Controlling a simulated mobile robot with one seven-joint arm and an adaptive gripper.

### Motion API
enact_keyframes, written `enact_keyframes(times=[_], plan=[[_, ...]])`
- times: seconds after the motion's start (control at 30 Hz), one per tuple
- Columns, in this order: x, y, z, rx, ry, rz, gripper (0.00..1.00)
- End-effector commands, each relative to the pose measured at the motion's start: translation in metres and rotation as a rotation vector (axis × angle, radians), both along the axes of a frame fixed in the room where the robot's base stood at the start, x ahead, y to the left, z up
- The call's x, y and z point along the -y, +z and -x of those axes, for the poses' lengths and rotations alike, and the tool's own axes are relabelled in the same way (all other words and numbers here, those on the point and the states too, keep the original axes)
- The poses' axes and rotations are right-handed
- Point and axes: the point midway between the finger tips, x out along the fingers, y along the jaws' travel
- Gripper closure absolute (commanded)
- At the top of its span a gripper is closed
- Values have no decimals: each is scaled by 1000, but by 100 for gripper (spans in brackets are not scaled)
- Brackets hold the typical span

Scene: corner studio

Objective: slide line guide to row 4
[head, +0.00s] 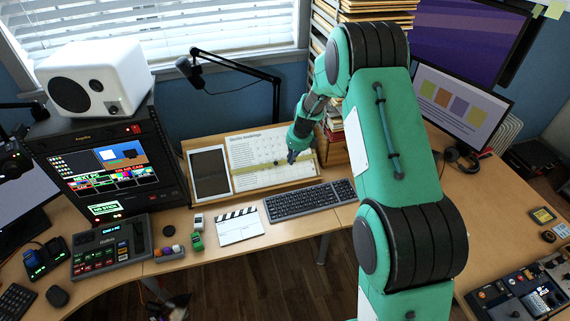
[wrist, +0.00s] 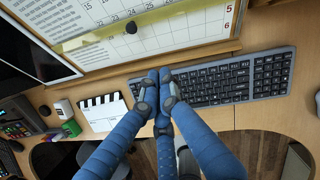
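The line guide (head: 250,172) is a see-through yellow strip lying across the wall-calendar sheet (head: 245,150) on a tilted wooden board. It has a small dark round knob (head: 276,162). In the wrist view the strip (wrist: 88,39) and its knob (wrist: 131,27) show at the top. Red row numbers 5 and 6 (wrist: 227,25) are at the sheet's right edge, below the strip's line; the number level with the strip is out of view. My gripper (wrist: 158,78) has its blue fingers together, with nothing seen between them. It is apart from the knob, to its right in the head view (head: 292,159).
A dark keyboard (head: 308,198) lies in front of the board, with a clapperboard (head: 239,228) to its left. A tablet (head: 209,173) stands left of the sheet.

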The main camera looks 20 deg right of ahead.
Motion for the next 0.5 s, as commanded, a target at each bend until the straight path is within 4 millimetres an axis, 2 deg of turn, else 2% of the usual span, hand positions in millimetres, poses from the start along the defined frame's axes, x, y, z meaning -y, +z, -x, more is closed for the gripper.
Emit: enact_keyframes(times=[0.27, 0.5], plan=[[-2, -19, -3, -2, 0, 0, 100], [-6, -52, -11, -2, 0, 0, 100]])
